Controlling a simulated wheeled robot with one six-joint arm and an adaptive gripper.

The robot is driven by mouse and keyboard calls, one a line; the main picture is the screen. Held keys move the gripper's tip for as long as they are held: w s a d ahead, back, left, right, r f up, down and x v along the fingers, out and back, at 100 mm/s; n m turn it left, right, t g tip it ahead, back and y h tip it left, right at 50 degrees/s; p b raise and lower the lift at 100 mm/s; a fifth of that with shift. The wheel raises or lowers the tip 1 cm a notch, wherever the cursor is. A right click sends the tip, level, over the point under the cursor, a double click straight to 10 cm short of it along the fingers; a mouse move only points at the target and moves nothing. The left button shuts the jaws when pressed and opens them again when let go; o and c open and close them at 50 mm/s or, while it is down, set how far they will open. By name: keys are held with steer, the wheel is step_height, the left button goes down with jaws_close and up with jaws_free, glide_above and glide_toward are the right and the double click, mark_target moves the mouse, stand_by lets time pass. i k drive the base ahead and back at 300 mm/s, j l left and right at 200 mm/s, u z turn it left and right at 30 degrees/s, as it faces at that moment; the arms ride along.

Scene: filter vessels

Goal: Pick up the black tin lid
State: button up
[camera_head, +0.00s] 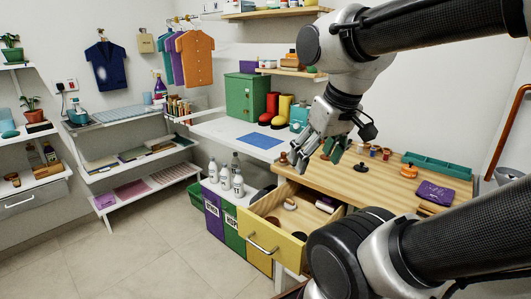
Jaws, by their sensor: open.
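A small black item with a knob, which looks like the black tin lid (361,168), lies on the wooden tabletop (385,187). My gripper (316,158) is open and points down over the left part of this tabletop. It is left of the black lid and apart from it. Nothing shows between its fingers. I cannot tell its exact height above the wood.
An orange lidded item (407,173), a purple pouch (436,193) and a teal tray (438,165) lie to the right. Small jars (375,151) stand behind the lid. An open yellow drawer (270,241) juts out in front, holding small items. White bottles (238,184) stand left.

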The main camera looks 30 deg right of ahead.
mark_target(361, 168)
steer(key=z, duration=0.7)
